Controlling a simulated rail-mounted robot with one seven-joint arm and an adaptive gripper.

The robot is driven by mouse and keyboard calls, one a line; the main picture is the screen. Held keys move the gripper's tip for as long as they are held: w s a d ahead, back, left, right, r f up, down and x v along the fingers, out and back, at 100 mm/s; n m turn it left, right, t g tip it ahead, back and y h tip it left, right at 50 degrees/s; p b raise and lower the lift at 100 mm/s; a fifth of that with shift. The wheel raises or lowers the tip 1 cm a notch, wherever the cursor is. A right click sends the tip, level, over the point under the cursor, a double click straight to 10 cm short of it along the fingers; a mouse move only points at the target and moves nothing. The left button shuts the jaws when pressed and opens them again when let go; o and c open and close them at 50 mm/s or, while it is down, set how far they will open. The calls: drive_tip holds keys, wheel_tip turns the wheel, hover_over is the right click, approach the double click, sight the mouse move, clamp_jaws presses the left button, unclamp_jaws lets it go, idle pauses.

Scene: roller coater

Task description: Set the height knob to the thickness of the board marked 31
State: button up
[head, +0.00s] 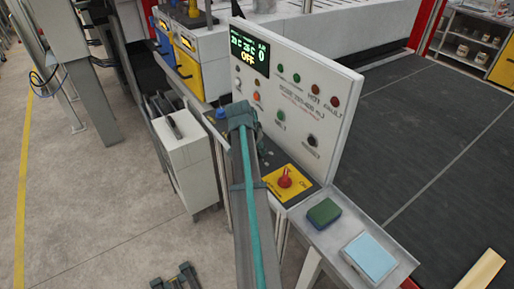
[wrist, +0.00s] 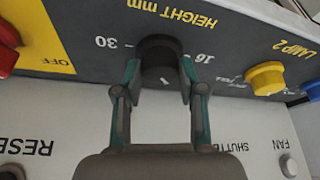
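In the wrist view, the black round height knob (wrist: 161,50) sits on the dark strip under the upside-down label "HEIGHT mm". Marks 16 and 30 show to either side of it. My gripper (wrist: 160,75) has one teal-edged finger on each side of the knob, and both fingertips appear to touch it. The knob's pointer is not readable. In the head view, my arm covers the knob and my fingertips are hidden near the panel's left part. No board with a readable 31 shows; a pale wooden piece (head: 485,271) lies at the lower right, no mark visible.
The white upright panel (head: 300,85) carries lamps, buttons and a display (head: 249,48) reading OFF. A red switch on a yellow plate (head: 287,182), a green block (head: 323,212) and a light blue block (head: 370,256) are right of my arm. A yellow knob (wrist: 265,78) is near my right finger.

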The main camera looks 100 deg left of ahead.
drive_tip(key=c, duration=0.4)
drive_tip(key=shift+f+b, duration=0.1)
drive_tip(key=shift+b, duration=0.2)
drive_tip(key=n+g+b, duration=0.1)
drive_tip(key=n+b, duration=0.2)
drive_tip(key=shift+w+f, duration=0.15)
drive_tip(key=n+g+b, duration=0.1)
drive_tip(key=n+b, duration=0.2)
drive_tip(key=shift+n+g, duration=0.4)
drive_tip(key=shift+w+r+n+g+b, duration=0.15)
drive_tip(key=shift+n+g+b, duration=0.15)
drive_tip(key=shift+n, duration=0.5)
drive_tip(key=shift+s+r+n+g+b, duration=0.15)
drive_tip(key=shift+n+b, duration=0.25)
drive_tip(key=shift+n, duration=0.4)
drive_tip(key=o, duration=1.2)
drive_tip(key=shift+c, duration=0.2)
